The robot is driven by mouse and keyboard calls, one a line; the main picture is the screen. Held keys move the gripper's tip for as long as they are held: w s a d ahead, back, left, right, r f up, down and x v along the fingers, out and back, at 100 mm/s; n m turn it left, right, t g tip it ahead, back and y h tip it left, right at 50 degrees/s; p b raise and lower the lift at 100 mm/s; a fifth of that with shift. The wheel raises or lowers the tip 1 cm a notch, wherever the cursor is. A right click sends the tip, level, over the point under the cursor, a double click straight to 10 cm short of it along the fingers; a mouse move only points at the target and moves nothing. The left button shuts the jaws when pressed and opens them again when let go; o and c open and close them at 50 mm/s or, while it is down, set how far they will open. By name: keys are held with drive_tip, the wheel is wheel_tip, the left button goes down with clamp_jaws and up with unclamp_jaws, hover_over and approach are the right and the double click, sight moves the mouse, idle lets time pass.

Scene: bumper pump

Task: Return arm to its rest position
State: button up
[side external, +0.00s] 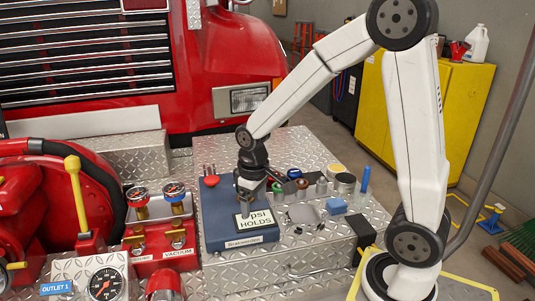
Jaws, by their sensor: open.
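My arm reaches in from the right and bends down over the diamond-plate bench top. My gripper (249,213) points down just over a dark blue box, close to a white card (262,222) reading "psi HOLDS". I cannot tell whether the fingertips touch the card or the box. The jaws are open, and nothing shows clearly between them. The blue box (213,222) has a red knob (211,181) on its far left part.
Several small fittings, a blue block (336,206) and an upright blue cylinder (365,179) stand right of the gripper. Gauges (138,196) and red pump parts fill the left. A red truck front (230,60) stands behind. A yellow cabinet (465,105) is at right.

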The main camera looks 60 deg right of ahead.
drive_tip(key=s+a+f+t, duration=0.2)
drive_tip(key=s+a, duration=0.3)
drive_tip(key=s, duration=0.1)
drive_tip(key=shift+s+f, duration=0.2)
idle(0.9)
